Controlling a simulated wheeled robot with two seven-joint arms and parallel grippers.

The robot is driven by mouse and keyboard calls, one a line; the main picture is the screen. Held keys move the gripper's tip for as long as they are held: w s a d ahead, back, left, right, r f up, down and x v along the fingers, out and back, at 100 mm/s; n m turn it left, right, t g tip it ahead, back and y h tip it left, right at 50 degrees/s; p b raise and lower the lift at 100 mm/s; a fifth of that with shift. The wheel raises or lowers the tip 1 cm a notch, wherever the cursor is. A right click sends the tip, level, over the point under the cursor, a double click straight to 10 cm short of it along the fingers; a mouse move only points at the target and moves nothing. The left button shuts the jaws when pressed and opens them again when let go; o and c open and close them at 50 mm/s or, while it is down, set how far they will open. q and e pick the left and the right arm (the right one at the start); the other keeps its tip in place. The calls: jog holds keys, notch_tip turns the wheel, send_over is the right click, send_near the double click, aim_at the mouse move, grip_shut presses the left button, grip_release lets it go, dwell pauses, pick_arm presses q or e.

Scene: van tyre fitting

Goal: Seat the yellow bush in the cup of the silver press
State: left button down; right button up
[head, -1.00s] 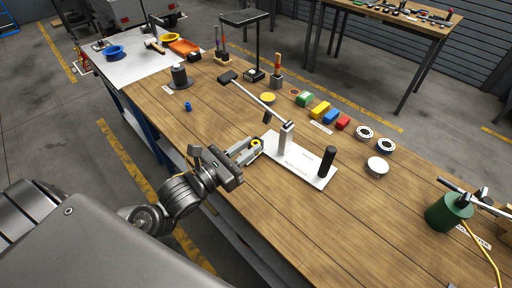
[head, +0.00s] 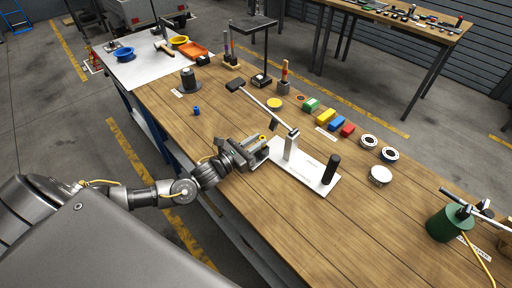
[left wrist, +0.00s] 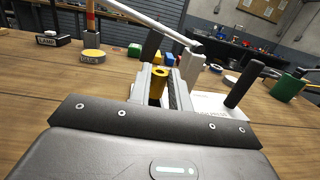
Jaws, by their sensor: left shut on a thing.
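The yellow bush (head: 262,137) is a small yellow ring with a dark hole in its top. My left gripper (head: 263,142) is shut on it. In the left wrist view the bush (left wrist: 158,83) stands roughly upright between the fingers (left wrist: 160,88). The silver press (head: 291,148) has a pale base plate, an upright post, a long lever rising to the left with a black grip, and a black cylinder at the right end. The bush is just left of the post; its height above the plate is unclear. The cup is hidden behind my gripper. My right gripper is out of view.
Behind the press lie a yellow disc (head: 274,103) and green, yellow, blue and red blocks (head: 326,116). Ringed discs (head: 369,141) and a white disc (head: 380,175) lie to the right. A green cylinder (head: 446,222) stands at far right. The bench front is clear.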

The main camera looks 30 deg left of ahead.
pick_arm(q)
jog(key=shift+w+a+f, duration=0.1)
jog(key=shift+w+f, duration=0.1)
jog(key=shift+f, duration=0.05)
notch_tip(320, 180, down, 2)
jog(key=shift+f+p, duration=0.1)
jog(key=shift+p, duration=0.45)
jog(key=shift+f, duration=0.45)
jog(key=shift+f, duration=0.1)
jog(key=c, duration=1.3)
grip_release()
